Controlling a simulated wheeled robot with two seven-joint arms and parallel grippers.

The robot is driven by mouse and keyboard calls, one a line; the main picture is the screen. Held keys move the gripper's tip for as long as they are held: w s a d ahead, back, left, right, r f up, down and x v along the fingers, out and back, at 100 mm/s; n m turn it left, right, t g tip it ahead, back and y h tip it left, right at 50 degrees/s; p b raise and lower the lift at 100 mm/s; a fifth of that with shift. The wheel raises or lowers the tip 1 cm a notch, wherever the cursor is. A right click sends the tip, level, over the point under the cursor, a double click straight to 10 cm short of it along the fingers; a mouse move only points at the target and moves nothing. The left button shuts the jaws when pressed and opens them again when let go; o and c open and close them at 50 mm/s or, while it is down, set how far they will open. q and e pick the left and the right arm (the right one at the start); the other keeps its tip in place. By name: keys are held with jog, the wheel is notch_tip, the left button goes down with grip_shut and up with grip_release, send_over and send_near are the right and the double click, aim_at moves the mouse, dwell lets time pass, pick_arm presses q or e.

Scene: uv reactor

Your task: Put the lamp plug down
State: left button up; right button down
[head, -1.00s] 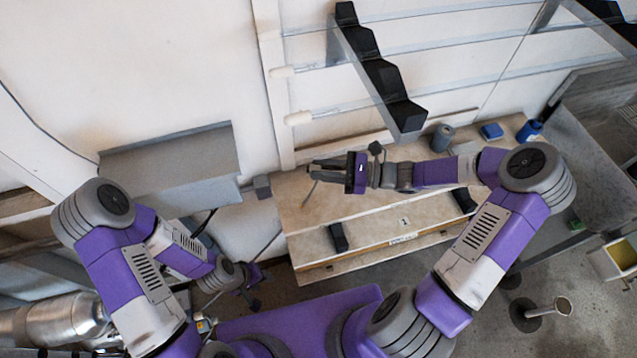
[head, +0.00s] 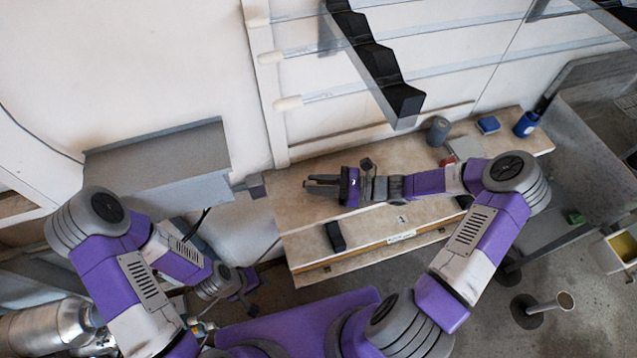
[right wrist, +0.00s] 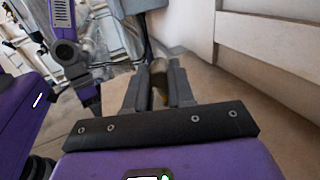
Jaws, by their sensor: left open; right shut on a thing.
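My right gripper (head: 318,186) is over the left part of the wooden bench, its fingers pointing left. In the right wrist view its fingers (right wrist: 157,88) are closed on a small dark and yellowish thing (right wrist: 158,94), apparently the lamp plug, mostly hidden between them. I cannot tell whether it touches the bench top. My left gripper (head: 248,292) is open, low at the left of the bench and apart from it.
The bench (head: 300,225) has a black block (head: 335,236) near its front edge. A grey canister (head: 438,131), blue box (head: 488,125) and blue bottle (head: 527,124) stand at the back right. A grey wall box (head: 160,165) is at left. Black stepped racks (head: 375,70) hang behind.

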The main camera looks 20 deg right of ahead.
jog(key=shift+s+f, duration=0.2)
jog(key=shift+f, duration=0.3)
jog(key=c, duration=1)
grip_release()
jog(key=shift+s+f, duration=0.1)
jog(key=shift+o, duration=0.2)
jog(key=shift+r, duration=0.35)
jog(key=shift+d+r, duration=0.2)
jog(key=shift+d, duration=0.05)
jog(key=p+v, duration=0.2)
jog(key=v, duration=0.9)
jog(key=shift+d+r, duration=0.2)
jog(key=shift+d, duration=0.05)
